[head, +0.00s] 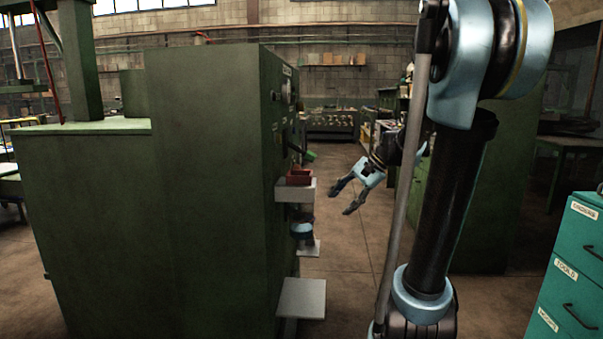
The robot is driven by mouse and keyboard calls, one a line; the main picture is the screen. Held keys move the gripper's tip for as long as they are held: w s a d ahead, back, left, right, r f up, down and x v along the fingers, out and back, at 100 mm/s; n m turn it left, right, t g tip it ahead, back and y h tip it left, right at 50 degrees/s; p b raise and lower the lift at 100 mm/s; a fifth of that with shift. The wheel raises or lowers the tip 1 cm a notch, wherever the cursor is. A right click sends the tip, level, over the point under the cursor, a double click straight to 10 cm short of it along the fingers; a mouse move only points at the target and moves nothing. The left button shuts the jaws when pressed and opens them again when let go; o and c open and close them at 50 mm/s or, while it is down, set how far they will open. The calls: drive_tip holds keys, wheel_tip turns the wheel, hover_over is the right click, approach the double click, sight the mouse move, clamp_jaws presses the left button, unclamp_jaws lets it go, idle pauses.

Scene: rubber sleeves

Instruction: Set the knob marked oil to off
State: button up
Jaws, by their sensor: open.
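My gripper (340,203) is open and empty, its two dark fingers pointing left and down. It hangs in the aisle to the right of a large green machine (205,190), apart from it. The machine's control side faces right and shows only edge-on. A round knob or dial (288,92) sticks out near its top, under a small pale label (287,70). I cannot read the label or tell which knob is marked oil. A dark lever-like part shows lower on that side. Any knob's setting is hidden at this angle.
A grey shelf (296,193) with a red box (299,175) juts from the machine's side, with a lower grey plate (302,298) below it. A teal drawer cabinet (565,275) stands at the right. The floor between is open.

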drive_tip(key=w+a+r+m+y, duration=0.1)
drive_tip(key=w+r+m+y, duration=0.15)
drive_tip(key=w, duration=0.75)
drive_tip(key=w+a+r+m+y, duration=0.1)
drive_tip(key=w+r+m+y, duration=0.15)
drive_tip(key=w, duration=0.65)
drive_tip(key=w+d+f+m+g+y, duration=0.1)
drive_tip(key=w+d+f+y, duration=0.15)
drive_tip(key=w, duration=0.45)
drive_tip(key=w+d+f+m+g+y, duration=0.1)
drive_tip(key=w+y, duration=0.2)
drive_tip(key=w, duration=0.3)
drive_tip(key=a, duration=1.7)
drive_tip(key=shift+s+a, duration=0.15)
drive_tip(key=shift+s, duration=0.2)
drive_tip(key=c, duration=1.1)
